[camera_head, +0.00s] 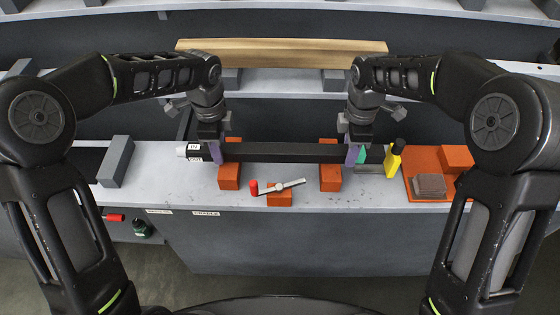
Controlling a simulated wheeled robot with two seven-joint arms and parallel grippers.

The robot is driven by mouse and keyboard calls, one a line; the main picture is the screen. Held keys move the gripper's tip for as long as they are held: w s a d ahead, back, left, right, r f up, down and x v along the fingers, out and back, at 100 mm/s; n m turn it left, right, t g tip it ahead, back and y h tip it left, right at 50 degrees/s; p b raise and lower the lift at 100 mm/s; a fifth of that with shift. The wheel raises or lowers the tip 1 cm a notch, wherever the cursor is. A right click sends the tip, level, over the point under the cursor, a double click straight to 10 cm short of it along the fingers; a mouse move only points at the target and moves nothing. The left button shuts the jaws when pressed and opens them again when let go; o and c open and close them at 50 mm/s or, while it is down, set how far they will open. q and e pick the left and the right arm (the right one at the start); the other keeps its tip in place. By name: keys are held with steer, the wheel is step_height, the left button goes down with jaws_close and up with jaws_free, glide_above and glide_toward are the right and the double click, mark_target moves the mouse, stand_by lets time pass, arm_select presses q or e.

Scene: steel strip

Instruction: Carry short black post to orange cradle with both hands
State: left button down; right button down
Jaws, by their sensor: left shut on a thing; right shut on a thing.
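The short black post (285,153) lies level across the middle of the steel strip, with a white-labelled piece (195,153) at its left end and a teal patch (361,154) at its right. My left gripper (215,150) is shut on the post near its left end. My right gripper (353,153) is shut on it near its right end. The orange cradle shows as blocks below and in front of the post, at left (229,178) and right (330,179). Orange parts also show behind it. I cannot tell whether the post touches the cradle.
A small orange block (279,198) with a red-ended metal tool (277,187) stands in front. At right are a yellow tool (391,161) and an orange tray (415,165) with a brown block (430,186). A grey block (116,162) is at left, a wooden beam (285,52) behind.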

arm_select(q)
steer(key=c, duration=1)
jaws_free()
steer(key=shift+f, duration=0.15)
arm_select(e)
steer(key=c, duration=1)
jaws_free()
steer(key=shift+f, duration=0.15)
arm_select(q)
steer(key=shift+o, duration=0.2)
arm_select(e)
steer(key=shift+o, duration=0.2)
arm_select(q)
step_height(320, 180, up, 12)
arm_select(e)
step_height(320, 180, up, 12)
arm_select(q)
steer(key=shift+s, duration=0.1)
arm_select(e)
steer(key=shift+s, duration=0.1)
